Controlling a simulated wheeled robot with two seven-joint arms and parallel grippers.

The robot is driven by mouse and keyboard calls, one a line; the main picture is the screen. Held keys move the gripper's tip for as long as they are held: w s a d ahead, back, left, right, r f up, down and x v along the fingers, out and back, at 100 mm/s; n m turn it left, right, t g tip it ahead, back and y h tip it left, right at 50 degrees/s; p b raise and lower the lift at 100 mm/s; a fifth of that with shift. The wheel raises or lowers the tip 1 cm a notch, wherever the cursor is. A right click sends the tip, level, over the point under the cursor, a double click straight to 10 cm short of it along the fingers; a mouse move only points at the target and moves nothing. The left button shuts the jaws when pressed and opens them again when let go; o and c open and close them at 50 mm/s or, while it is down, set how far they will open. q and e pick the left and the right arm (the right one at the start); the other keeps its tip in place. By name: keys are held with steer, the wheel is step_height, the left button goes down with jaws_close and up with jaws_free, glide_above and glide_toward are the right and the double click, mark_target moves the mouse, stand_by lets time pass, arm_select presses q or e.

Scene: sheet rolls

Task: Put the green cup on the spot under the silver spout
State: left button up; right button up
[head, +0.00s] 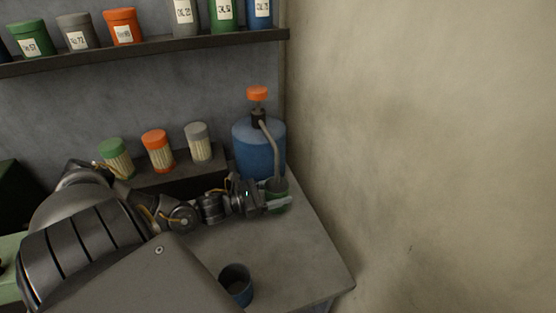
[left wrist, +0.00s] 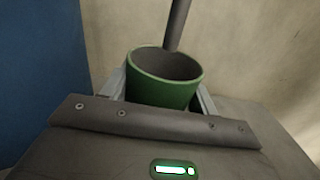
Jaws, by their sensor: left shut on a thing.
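The green cup (head: 279,204) stands upright at the right part of the table, at the foot of the blue jug. It also shows in the left wrist view (left wrist: 162,93), open side up. My left gripper (head: 278,203) is shut on the green cup, with one finger on each side of it. The silver spout (head: 273,150) comes down from the jug's pump, and its lower end is over or just behind the cup's rim. The spot under the cup is hidden. My right gripper is out of view.
The blue jug (head: 256,148) with an orange pump top stands behind the gripper. A dark blue cup (head: 237,283) stands near the table's front. Several lidded jars, such as an orange-lidded one (head: 158,150), stand on a low ledge. A wall closes the right side.

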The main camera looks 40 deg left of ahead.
arm_select(q)
steer(key=shift+w+f, duration=0.1)
steer(key=shift+f, duration=0.5)
steer(key=shift+d+f, duration=0.1)
steer(key=shift+f, duration=0.05)
steer(key=o, duration=1.1)
steer(key=shift+s, duration=0.25)
steer(key=v, duration=0.7)
steer(key=shift+b, duration=0.4)
